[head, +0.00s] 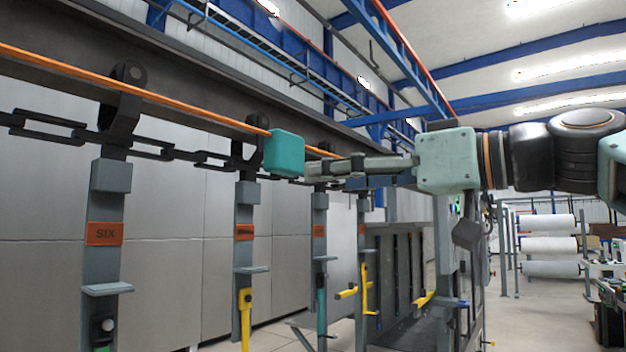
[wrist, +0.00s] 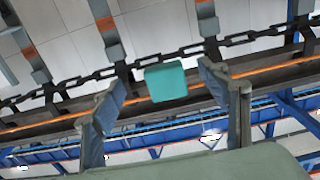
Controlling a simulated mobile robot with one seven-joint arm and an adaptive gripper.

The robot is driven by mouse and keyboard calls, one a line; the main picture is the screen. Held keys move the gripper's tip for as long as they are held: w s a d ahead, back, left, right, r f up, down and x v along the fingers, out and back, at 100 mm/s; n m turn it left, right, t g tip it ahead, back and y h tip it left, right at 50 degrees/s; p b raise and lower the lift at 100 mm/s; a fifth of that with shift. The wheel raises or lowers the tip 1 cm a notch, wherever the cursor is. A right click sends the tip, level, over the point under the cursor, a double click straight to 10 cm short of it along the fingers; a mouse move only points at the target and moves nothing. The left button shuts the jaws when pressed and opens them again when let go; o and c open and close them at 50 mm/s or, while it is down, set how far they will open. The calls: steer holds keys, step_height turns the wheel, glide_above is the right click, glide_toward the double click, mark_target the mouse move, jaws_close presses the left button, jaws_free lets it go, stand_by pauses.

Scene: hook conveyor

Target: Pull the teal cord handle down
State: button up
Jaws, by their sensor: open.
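The teal cord handle (head: 284,153) is a block on the orange cord, high up in front of the dark rail. In the head view my gripper (head: 310,168) reaches in from the right, its fingertips close to the block's right side. In the wrist view the teal handle (wrist: 166,81) lies ahead between the two spread fingers of my gripper (wrist: 160,88), nearer the upper middle. The fingers are open and hold nothing. I cannot tell whether a fingertip touches the block.
The orange cord (head: 180,98) runs along the rail beside a dark chain (head: 50,128). Grey hangers with orange labels, one reading SIX (head: 104,234), hang below. Grey panels (head: 170,270) stand behind. White rolls (head: 550,245) stand at the right, with open floor before them.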

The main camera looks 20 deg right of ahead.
steer(key=shift+v, duration=0.8)
